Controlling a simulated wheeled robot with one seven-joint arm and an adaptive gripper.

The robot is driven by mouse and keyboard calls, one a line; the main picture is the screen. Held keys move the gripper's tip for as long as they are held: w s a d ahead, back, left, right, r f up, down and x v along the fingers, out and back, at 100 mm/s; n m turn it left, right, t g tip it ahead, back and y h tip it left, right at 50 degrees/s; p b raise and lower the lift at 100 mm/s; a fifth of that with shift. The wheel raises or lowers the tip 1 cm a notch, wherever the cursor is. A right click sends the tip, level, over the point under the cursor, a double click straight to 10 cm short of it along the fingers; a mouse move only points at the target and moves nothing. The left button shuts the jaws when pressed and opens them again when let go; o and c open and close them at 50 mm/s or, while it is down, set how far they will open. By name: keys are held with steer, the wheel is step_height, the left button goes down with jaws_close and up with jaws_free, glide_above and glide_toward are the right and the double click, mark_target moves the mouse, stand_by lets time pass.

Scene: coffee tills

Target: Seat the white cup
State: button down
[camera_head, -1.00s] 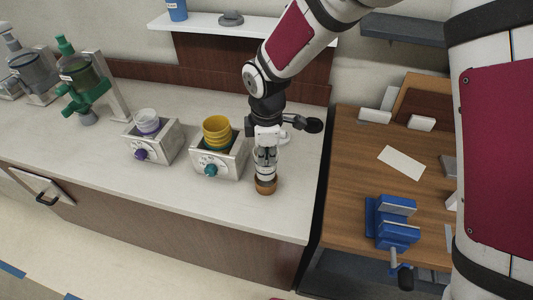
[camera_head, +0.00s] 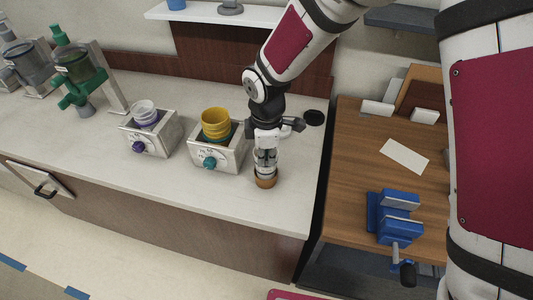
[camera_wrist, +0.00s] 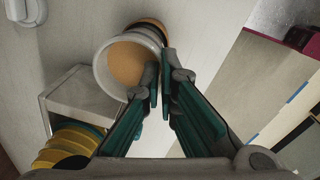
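A white cup (camera_head: 265,173) stands upright at the right part of the counter, with a brown part (camera_head: 265,183) around or under its base. In the wrist view the cup's white rim (camera_wrist: 103,68) surrounds a tan round area. My gripper (camera_head: 265,161) points down at the cup from above. In the wrist view its two dark green fingers (camera_wrist: 159,77) are close together at the rim's right side and appear to pinch the wall. The fingers hide that part of the rim, and the contact itself is not clear.
A box with a teal knob holds yellow cups (camera_head: 215,121) just left of my gripper. A box with a purple knob (camera_head: 138,146) holds pale cups farther left. The counter's front edge is close. A wooden table (camera_head: 345,150) with a blue vise (camera_head: 398,218) stands right.

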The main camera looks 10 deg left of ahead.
steer(key=shift+f+b, duration=0.7)
steer(key=shift+f, duration=1.1)
steer(key=c, duration=1.7)
jaws_free()
steer(key=o, duration=0.3)
steer(key=shift+r+p, duration=1.35)
steer(key=shift+r, duration=2.65)
